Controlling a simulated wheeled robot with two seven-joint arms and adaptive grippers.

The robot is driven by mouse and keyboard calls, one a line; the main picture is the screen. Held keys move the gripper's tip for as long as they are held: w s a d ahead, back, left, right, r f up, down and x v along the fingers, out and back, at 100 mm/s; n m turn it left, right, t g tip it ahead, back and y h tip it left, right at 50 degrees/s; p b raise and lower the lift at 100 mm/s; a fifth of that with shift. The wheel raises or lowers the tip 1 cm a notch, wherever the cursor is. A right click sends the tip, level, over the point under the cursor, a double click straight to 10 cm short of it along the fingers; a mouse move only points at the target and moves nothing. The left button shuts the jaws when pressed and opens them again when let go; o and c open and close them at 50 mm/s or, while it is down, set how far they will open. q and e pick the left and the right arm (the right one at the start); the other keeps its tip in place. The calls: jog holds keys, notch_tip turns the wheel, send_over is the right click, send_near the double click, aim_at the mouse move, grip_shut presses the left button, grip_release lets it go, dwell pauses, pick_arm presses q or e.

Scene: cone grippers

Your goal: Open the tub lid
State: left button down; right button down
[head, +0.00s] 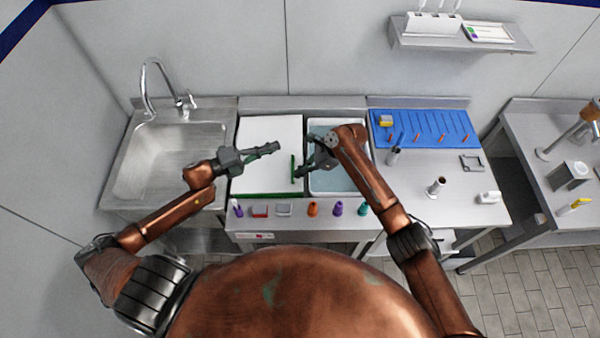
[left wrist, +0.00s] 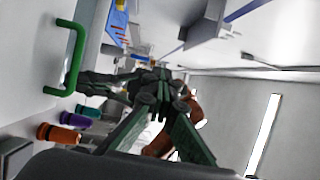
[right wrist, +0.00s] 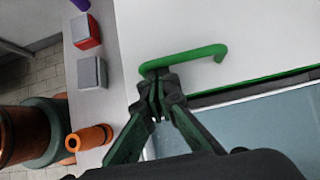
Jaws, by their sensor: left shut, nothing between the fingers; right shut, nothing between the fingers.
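The white tub lid (head: 268,130) lies flat left of the tub (head: 340,181), whose pale blue inside shows open. The lid has a green front edge and a green bar handle (head: 293,168) near its right side. The handle also shows in the right wrist view (right wrist: 185,58) and left wrist view (left wrist: 76,60). My right gripper (head: 300,172) is shut and empty beside the handle; its tips overlap one end in the right wrist view (right wrist: 158,80), and I cannot tell whether they touch. My left gripper (head: 276,147) is shut and empty above the lid.
A sink (head: 165,160) with a tap is at the left. Small bottles and boxes, including an orange bottle (head: 312,209), line the front edge. A blue mat (head: 425,128) is at the right, with a dark cylinder (head: 393,155) near it. A shelf (head: 460,38) hangs above.

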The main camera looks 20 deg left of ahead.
pick_arm(q)
jog(key=c, duration=2.3)
grip_release()
